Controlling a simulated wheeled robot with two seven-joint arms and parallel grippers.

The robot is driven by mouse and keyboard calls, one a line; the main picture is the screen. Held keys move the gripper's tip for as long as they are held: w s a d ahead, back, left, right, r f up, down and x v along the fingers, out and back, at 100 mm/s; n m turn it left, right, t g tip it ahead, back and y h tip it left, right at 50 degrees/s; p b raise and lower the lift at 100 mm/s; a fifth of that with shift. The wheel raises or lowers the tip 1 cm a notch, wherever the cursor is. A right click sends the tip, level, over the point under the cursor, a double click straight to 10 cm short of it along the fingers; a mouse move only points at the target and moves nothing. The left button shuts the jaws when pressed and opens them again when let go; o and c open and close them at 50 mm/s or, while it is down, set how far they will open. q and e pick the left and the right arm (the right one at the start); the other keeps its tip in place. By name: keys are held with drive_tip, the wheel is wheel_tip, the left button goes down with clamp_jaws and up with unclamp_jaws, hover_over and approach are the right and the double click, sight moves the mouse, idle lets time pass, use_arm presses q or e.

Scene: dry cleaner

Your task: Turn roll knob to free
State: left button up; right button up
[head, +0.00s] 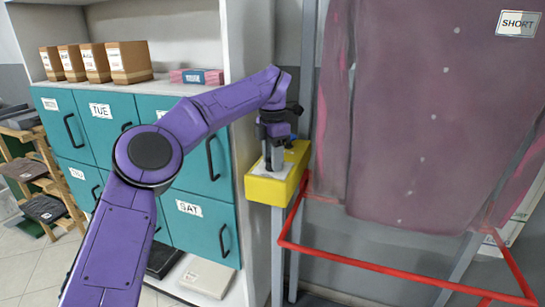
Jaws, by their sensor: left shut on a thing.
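My left gripper (276,163) points down onto the top of a yellow box (270,191) fixed to a grey post. Its fingers are shut on the roll knob, which they almost wholly hide, so its setting cannot be read. A pale label plate (262,172) lies on the box top around the fingertips. A small blue part shows just behind the gripper at the box's far edge. My right gripper is not in view.
Teal day-labelled drawers (205,235) stand left, with brown boxes (128,62) on the shelf above. A wooden rack stands far left.

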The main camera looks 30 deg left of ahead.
use_arm(q)
drive_tip(key=n, duration=0.3)
drive_tip(key=shift+n+p, duration=0.35)
drive_tip(key=shift+n, duration=0.05)
drive_tip(key=n, duration=0.3)
drive_tip(key=shift+n, duration=0.4)
drive_tip(key=n+b, duration=0.1)
drive_tip(key=n, duration=0.4)
drive_tip(key=shift+n+b, duration=0.65)
drive_tip(key=shift+n, duration=1.65)
drive_tip(key=o, duration=1.1)
drive_tip(key=shift+c, duration=0.2)
